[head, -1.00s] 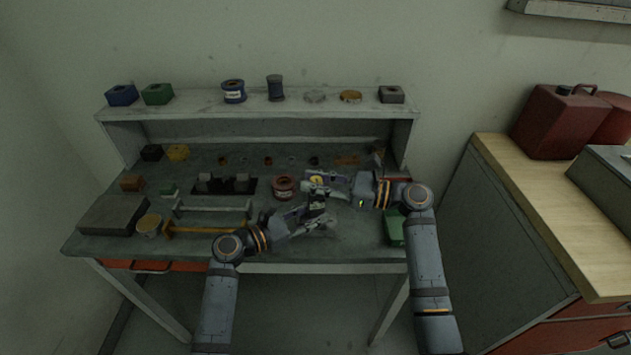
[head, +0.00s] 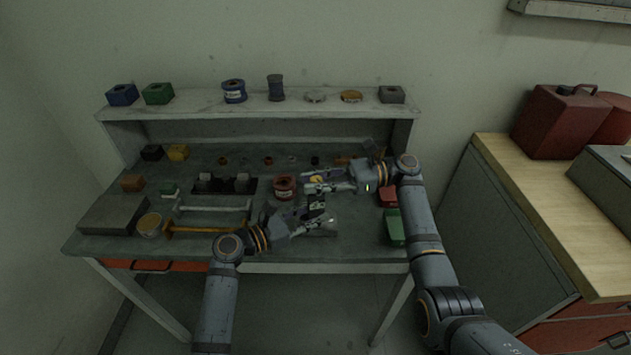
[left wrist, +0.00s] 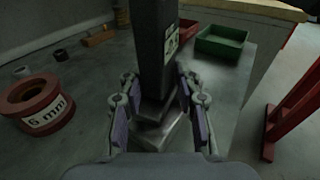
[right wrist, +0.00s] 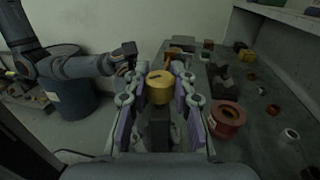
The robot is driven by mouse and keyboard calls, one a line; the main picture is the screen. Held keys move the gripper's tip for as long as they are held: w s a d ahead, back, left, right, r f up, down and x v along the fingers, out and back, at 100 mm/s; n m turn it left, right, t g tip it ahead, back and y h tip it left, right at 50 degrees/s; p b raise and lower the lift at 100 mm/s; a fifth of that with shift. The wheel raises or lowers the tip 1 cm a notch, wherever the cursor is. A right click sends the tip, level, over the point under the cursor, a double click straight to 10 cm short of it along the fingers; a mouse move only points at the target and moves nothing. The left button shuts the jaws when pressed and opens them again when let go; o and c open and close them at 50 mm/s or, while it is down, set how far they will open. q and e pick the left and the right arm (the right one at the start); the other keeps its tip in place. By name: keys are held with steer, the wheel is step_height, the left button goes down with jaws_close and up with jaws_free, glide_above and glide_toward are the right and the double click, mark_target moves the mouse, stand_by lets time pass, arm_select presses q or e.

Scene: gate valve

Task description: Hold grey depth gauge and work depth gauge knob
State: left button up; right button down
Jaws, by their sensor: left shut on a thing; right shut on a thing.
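The grey depth gauge (head: 316,205) stands roughly upright over the right half of the bench. In the left wrist view its dark body (left wrist: 155,50) rises between my fingers. My left gripper (head: 322,223) is shut on this body, low down. The yellow depth gauge knob (right wrist: 160,84) sits at the top, between the fingers of my right gripper (right wrist: 160,90), which is shut on it. In the head view my right gripper (head: 316,183) is just above the left one, and the knob is small and partly covered.
A red spool (head: 284,187) marked 6 mm stands close left of the grippers. A green tray (head: 393,230) and a red tray (head: 388,196) lie to the right. Bars and blocks fill the bench's left side, with a shelf (head: 250,108) behind.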

mark_target(316, 179)
steer(key=shift+f+n+g+h, duration=0.1)
steer(key=shift+n+g+h, duration=0.3)
steer(key=shift+n+g, duration=0.85)
steer(key=shift+g, duration=0.45)
steer(key=c, duration=1.1)
jaws_free()
step_height(316, 179, up, 10)
steer(key=shift+r, duration=0.1)
